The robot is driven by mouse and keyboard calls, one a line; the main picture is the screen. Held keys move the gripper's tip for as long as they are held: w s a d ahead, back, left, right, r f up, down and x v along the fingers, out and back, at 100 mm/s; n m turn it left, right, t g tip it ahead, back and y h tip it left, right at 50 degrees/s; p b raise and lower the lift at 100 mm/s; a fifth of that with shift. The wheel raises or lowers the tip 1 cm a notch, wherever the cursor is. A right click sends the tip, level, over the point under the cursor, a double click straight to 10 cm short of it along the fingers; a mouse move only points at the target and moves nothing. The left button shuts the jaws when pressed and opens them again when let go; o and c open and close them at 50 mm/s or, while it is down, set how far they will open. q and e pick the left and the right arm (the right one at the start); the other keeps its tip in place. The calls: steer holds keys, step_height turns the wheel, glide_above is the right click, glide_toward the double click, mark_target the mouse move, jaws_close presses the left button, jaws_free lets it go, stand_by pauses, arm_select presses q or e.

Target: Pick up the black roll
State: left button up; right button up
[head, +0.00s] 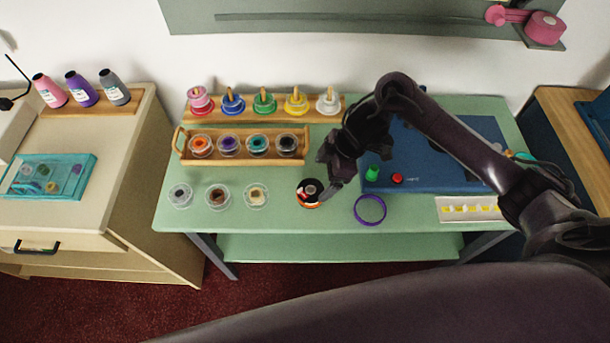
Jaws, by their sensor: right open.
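A round black roll (310,188) with orange-red and white on its near side lies on the green table (405,212), front of centre. A dark-centred spool (288,143) also stands at the right end of the wooden tray (240,160); I cannot tell its exact colour. My right gripper (328,185) reaches in from the right and points down. It is open, right beside the black roll, and its fingers overlap the roll's right edge in the picture. I cannot tell whether they touch it. My left gripper is not in view.
Three clear-rimmed spools (218,197) lie left of the roll. A purple ring (370,210) lies to its right. A blue board (420,168) with a green piece (373,173) and a red piece (397,178) lies behind. Colourful spools stand on a peg rack (263,103) at the back.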

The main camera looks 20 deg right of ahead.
mark_target(311, 190)
steer(key=shift+a+f, duration=0.1)
steer(key=shift+f, duration=0.25)
steer(key=a+f, duration=0.1)
steer(key=a+f+p, duration=0.1)
steer(key=f, duration=0.1)
steer(key=shift+s+f, duration=0.1)
steer(key=shift+s, duration=0.1)
steer(key=x, duration=0.2)
steer(key=shift+w+a+f, duration=0.1)
steer(key=shift+w+f, duration=0.05)
steer(key=shift+f, duration=0.15)
steer(key=shift+w+f, duration=0.1)
steer(key=shift+f, duration=0.15)
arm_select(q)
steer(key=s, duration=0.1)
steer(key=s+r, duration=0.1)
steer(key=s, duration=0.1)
arm_select(e)
steer(key=shift+r, duration=0.1)
steer(key=c, duration=1.1)
